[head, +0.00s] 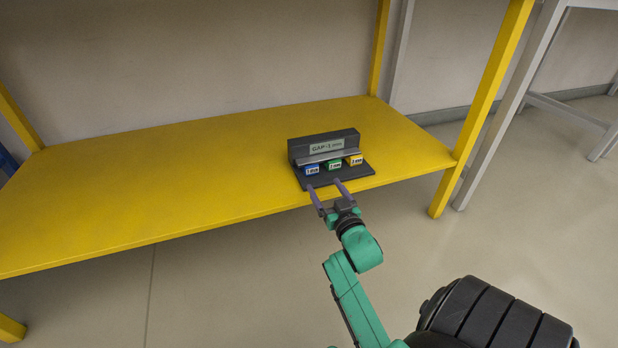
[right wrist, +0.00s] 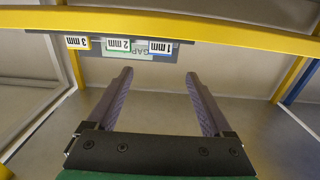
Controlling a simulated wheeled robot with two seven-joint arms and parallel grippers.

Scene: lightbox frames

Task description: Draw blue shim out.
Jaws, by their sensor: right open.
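The blue shim (head: 312,170), marked 1 mm, sits at the left end of a row in the dark holder (head: 324,139) labelled GAP-1 mm. In the right wrist view, which is upside down, its blue-edged label (right wrist: 161,47) shows ahead of the fingers. My right gripper (head: 325,185) is open and empty, just in front of the holder's front edge. In the right wrist view the fingers (right wrist: 159,74) stand wide apart with nothing between them. My left gripper is not in view.
A green shim (head: 334,165) marked 2 mm and a yellow shim (head: 355,160) sit to the right of the blue one. The holder stands near the front edge of the yellow shelf (head: 160,185). A yellow post (head: 485,105) rises at the right. The shelf's left side is clear.

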